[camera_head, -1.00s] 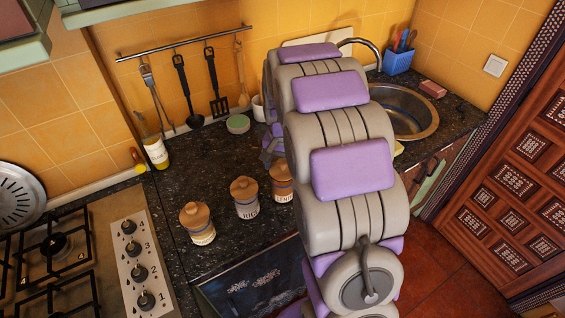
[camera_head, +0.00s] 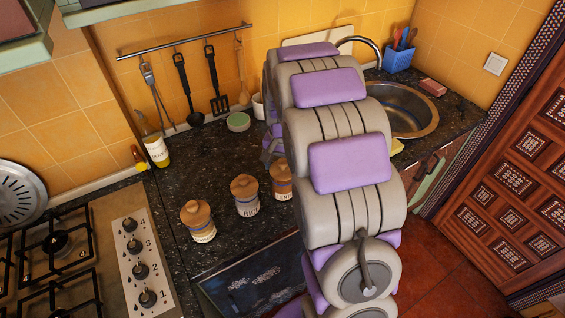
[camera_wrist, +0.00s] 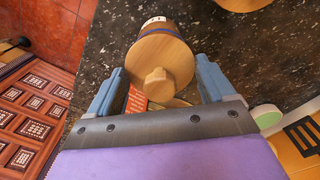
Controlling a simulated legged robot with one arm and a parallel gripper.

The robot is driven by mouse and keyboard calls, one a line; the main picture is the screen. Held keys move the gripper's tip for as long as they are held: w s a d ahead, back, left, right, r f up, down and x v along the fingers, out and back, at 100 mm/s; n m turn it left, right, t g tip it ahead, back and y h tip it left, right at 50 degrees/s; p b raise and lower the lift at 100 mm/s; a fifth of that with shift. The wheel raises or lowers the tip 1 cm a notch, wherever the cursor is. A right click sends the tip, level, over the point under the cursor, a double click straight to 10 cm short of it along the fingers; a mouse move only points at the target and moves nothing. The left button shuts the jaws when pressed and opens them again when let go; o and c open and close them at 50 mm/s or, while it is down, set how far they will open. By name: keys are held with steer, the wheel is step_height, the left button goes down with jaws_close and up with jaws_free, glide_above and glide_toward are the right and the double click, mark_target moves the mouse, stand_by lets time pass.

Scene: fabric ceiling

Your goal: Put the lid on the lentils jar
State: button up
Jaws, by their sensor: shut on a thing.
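A round wooden lid with a knob (camera_wrist: 165,62) sits between the blue fingers of my gripper (camera_wrist: 162,75) in the wrist view; the gripper is shut on it. A jar with a white label (camera_wrist: 153,20) and a blue band shows just beyond the lid. In the head view, the rightmost jar (camera_head: 282,190) stands upright on the counter beside my arm, its label partly readable and probably the lentils jar. My arm hides most of the gripper there. I cannot tell whether the lid touches the jar's rim or is fully seated.
Two lidded jars, one marked rice (camera_head: 246,207) and one further left (camera_head: 199,232), stand in the same row. A green-topped tin (camera_head: 238,122) lies behind them. The sink (camera_head: 405,112) is right, the stove (camera_head: 60,245) left. The counter between tin and jars is clear.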

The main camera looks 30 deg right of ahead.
steer(key=o, duration=0.9)
steer(key=shift+c, duration=0.2)
steer(key=shift+r, duration=0.15)
steer(key=shift+r+p, duration=1.65)
steer(key=shift+r, duration=1.75)
steer(key=shift+s, duration=0.1)
